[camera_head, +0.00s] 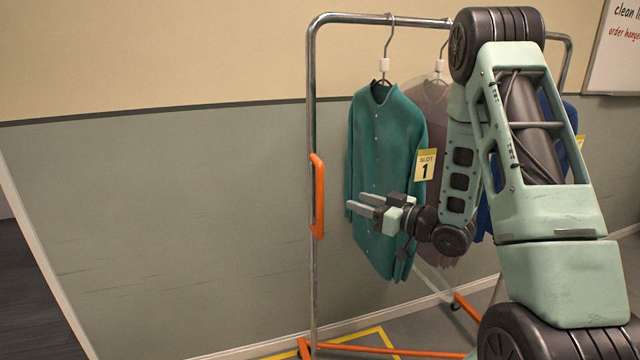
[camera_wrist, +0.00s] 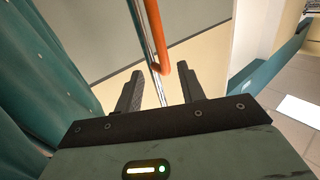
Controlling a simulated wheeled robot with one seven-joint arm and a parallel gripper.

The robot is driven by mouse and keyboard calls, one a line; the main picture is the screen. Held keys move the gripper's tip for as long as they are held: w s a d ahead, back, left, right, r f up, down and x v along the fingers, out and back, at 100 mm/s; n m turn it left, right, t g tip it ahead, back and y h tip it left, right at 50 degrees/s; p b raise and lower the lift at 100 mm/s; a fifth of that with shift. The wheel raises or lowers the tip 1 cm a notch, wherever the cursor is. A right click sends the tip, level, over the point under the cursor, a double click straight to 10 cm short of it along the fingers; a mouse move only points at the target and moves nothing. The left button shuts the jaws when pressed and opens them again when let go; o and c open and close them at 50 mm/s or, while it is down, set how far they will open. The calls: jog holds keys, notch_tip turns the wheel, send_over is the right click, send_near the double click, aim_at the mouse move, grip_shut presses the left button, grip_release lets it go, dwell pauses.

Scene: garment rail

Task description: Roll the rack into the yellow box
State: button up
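The rack (camera_head: 312,110) is a chrome garment rail with orange base bars. An upright orange handle (camera_head: 318,196) is fixed to its left post; it also shows in the wrist view (camera_wrist: 168,52). My gripper (camera_head: 355,207) is open and empty, in front of the teal shirt, its fingers pointing left toward the handle with a gap between. In the wrist view the handle and post lie ahead, between the two fingers (camera_wrist: 160,92). Part of the yellow box, a yellow floor outline (camera_head: 382,335), shows by the rack's left foot; the rest is hidden or out of frame.
A teal shirt (camera_head: 385,150) with a slot 1 tag (camera_head: 425,166) hangs close beside my gripper. A mauve garment (camera_head: 436,110) and a blue one hang behind my arm. The wall (camera_head: 180,220) stands close behind the rack. A whiteboard (camera_head: 615,55) is at upper right.

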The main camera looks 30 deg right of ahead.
jog(key=p+x, duration=0.3)
jog(key=x, duration=1)
jog(key=shift+p, duration=0.3)
grip_shut()
